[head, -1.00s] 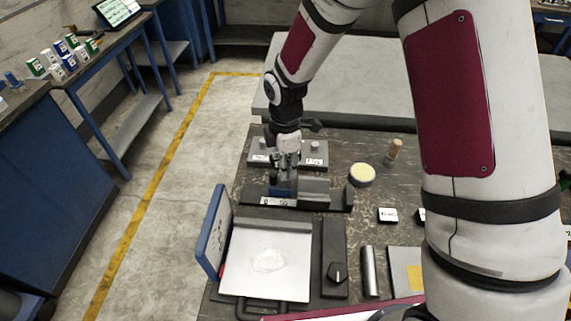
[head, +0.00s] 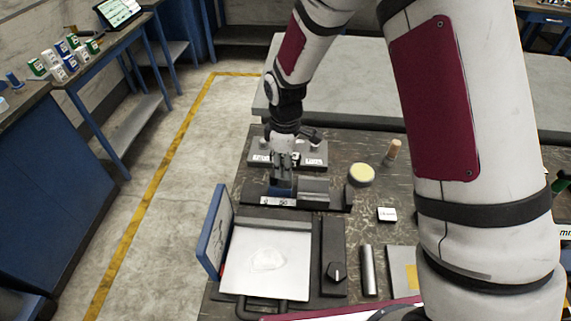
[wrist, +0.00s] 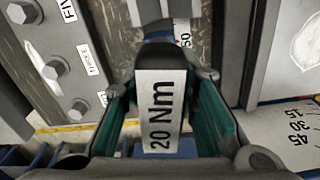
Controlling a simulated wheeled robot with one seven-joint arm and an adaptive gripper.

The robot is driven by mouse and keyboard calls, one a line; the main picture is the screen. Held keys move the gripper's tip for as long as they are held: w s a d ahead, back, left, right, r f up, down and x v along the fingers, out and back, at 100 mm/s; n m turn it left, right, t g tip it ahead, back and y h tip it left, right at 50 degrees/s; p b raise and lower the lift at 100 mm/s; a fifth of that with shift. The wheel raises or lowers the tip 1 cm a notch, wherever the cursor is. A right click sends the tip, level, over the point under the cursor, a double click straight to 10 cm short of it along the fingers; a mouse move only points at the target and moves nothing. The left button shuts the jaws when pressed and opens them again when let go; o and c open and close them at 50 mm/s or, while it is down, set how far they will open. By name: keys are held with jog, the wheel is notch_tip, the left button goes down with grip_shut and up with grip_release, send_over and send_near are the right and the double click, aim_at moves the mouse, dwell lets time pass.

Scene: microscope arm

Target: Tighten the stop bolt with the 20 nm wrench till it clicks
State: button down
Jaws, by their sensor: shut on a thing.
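My gripper (head: 284,175) is low over the black holder (head: 342,198) on the bench. In the wrist view my gripper (wrist: 160,95) has its teal pads on both sides of a dark wrench with a white "20 Nm" label (wrist: 160,112). It is shut on this wrench. The wrench's working end is hidden. A grey plate with bolt heads (wrist: 52,70) and small labels lies left in the wrist view; in the head view this plate (head: 315,158) is just behind my gripper. I cannot tell which bolt is the stop bolt.
A silver block (head: 314,186) sits beside my gripper. A round yellow-topped tin (head: 361,175) and a wooden-handled tool (head: 393,150) stand to the right. A white-topped device (head: 268,262) with a raised blue lid (head: 214,232) is nearer. A degree scale (wrist: 292,135) shows at right.

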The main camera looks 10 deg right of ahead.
jog(key=shift+w+n, duration=0.1)
jog(key=shift+n, duration=0.2)
jog(key=shift+r, duration=0.15)
jog(key=shift+r+p, duration=0.9)
jog(key=shift+r, duration=2)
jog(key=shift+d, duration=0.1)
